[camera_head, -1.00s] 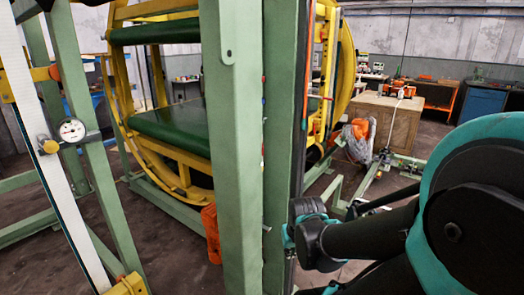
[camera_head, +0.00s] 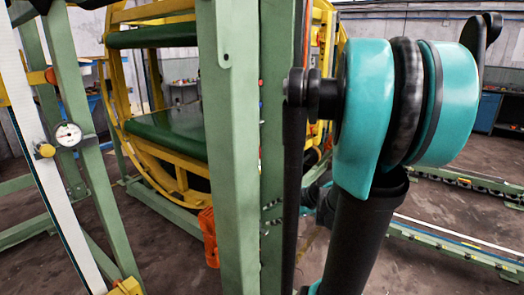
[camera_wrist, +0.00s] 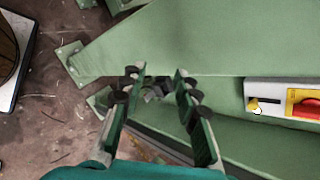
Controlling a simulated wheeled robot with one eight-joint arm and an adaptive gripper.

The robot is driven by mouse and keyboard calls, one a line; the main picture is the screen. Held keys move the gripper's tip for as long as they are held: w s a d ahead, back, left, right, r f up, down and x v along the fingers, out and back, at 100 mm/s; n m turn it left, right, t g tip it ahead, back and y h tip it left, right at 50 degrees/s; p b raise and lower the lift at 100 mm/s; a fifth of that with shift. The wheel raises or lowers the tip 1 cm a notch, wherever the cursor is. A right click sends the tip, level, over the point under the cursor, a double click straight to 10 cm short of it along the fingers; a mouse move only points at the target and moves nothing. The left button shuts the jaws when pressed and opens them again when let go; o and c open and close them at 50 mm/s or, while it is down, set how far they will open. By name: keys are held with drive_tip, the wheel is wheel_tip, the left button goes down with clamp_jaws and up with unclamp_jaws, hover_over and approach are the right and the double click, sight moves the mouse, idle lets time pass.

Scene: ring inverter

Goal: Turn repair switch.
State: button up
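A pale switch box sits at the right edge of the wrist view, on a green beam. It carries a red switch handle on a yellow plate (camera_wrist: 305,104), cut off by the picture edge, and a small yellow knob (camera_wrist: 254,106) beside a black slot. I cannot tell which of them is the repair switch. My gripper (camera_wrist: 157,82) is open and empty, left of the box and apart from it, with its fingers over the green frame. In the head view my gripper and the box do not show; my arm covers the right side.
A green upright post (camera_head: 232,150) stands close in front of me. Behind it is the yellow ring inverter (camera_head: 165,150). A dial gauge (camera_head: 68,135) and white rail (camera_head: 45,150) are at left. A green foot plate (camera_wrist: 72,60) juts out near my gripper. Low green rails (camera_head: 455,250) cross the floor at right.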

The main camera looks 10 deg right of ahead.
drive_tip(key=w+d+r+m+t+y, duration=0.35)
drive_tip(key=d+r+m, duration=0.25)
drive_tip(key=r, duration=0.2)
drive_tip(key=w+d+r+m+t+y, duration=0.2)
drive_tip(key=w+d+r+m+t, duration=0.15)
drive_tip(key=d+r+m, duration=0.3)
drive_tip(key=f+x, duration=0.1)
drive_tip(key=x, duration=1.6)
drive_tip(key=shift+w+a+r+n, duration=0.2)
drive_tip(key=shift+w+r+n, duration=0.15)
drive_tip(key=shift+h, duration=0.25)
drive_tip(key=shift+c, duration=0.6)
clamp_jaws()
